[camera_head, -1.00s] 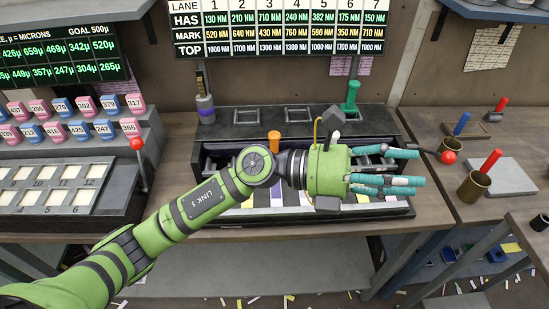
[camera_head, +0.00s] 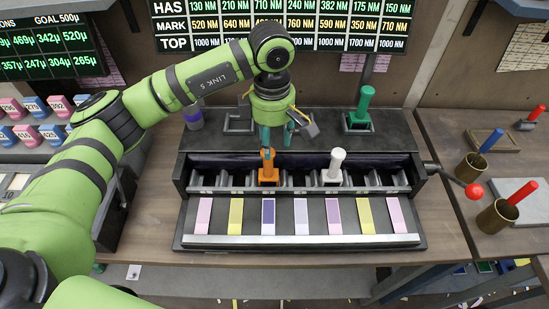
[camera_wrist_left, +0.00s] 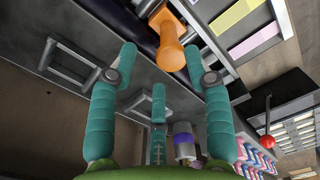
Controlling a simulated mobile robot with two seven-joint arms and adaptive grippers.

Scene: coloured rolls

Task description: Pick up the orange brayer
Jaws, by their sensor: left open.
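The orange brayer (camera_head: 268,168) stands upright in one slot of the black slotted trough (camera_head: 400,165). It also shows at the top of the left wrist view (camera_wrist_left: 172,40), with its handle end towards me. My left gripper (camera_head: 276,140) points down just behind and above the brayer's handle. In the left wrist view its teal fingers (camera_wrist_left: 165,85) are spread apart, with nothing between them. The brayer lies beyond the fingertips, and I cannot tell whether any finger touches it. My right gripper is not in view.
A white brayer (camera_head: 337,165) stands in the same trough to the right. A green one (camera_head: 364,108) sits in a holder behind, and a purple one (camera_head: 193,116) stands back left. A red-knobbed lever (camera_head: 473,190) juts out at the right. Coloured strips line the front tray (camera_head: 310,240).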

